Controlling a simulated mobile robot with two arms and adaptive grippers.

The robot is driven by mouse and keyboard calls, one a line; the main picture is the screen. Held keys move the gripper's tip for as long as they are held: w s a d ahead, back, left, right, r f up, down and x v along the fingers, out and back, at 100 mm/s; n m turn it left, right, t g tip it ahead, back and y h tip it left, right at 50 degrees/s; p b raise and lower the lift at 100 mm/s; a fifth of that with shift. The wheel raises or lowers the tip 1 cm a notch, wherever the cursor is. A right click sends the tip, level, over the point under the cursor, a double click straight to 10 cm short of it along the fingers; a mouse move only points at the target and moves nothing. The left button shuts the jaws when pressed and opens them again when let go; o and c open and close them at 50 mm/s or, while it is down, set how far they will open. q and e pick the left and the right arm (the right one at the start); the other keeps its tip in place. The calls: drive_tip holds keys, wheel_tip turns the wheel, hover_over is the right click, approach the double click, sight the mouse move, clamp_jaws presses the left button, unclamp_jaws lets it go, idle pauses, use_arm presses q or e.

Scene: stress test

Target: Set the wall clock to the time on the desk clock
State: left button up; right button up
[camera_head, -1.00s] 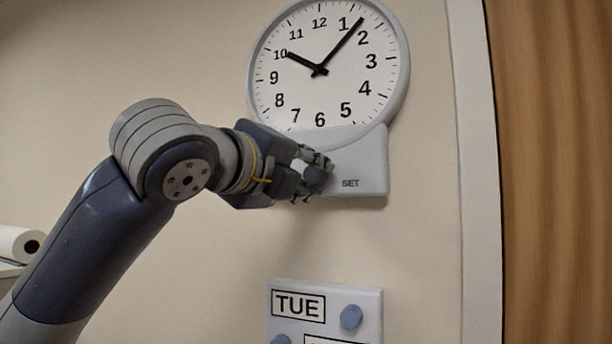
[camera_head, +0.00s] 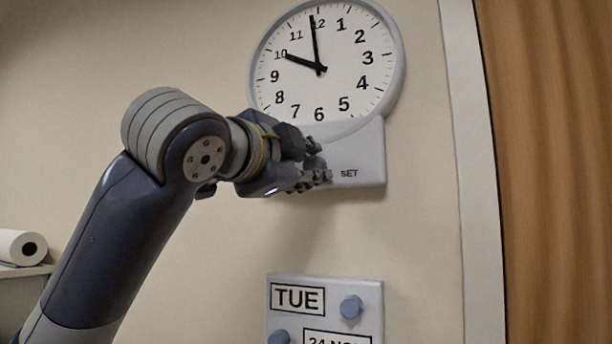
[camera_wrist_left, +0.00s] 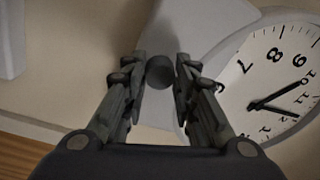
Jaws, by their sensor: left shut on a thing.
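The white wall clock (camera_head: 345,98) hangs on the wall with a grey base (camera_head: 365,150) marked SET below its dial. Its short hand points at about 10 and its long hand just left of the 12. The clock also shows turned over at the right of the left wrist view (camera_wrist_left: 285,60). My left gripper (camera_head: 322,162) is at the base, left of the SET label. In the left wrist view its fingers are shut on a round dark knob (camera_wrist_left: 160,72). In the head view the fingers largely hide the knob. My right gripper and the desk clock are not in view.
Below the clock, a calendar panel (camera_head: 325,310) with a TUE window and blue knobs is on the wall. A white roll (camera_head: 20,247) lies on a surface at the far left. A wooden surface (camera_head: 550,170) with a pale frame stands at the right.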

use_arm(q)
drive_tip(key=shift+d+f+n+b, duration=0.15)
drive_tip(key=shift+n+b, duration=0.85)
drive_tip(key=shift+n, duration=1.4)
drive_tip(key=shift+y, duration=0.3)
drive_tip(key=o, duration=1)
drive_tip(key=shift+o, duration=0.2)
drive_tip(key=shift+s, duration=0.1)
drive_tip(key=shift+s+a, duration=0.3)
drive_tip(key=shift+s, duration=0.05)
drive_tip(key=v, duration=1.1)
drive_tip(key=shift+f, duration=0.25)
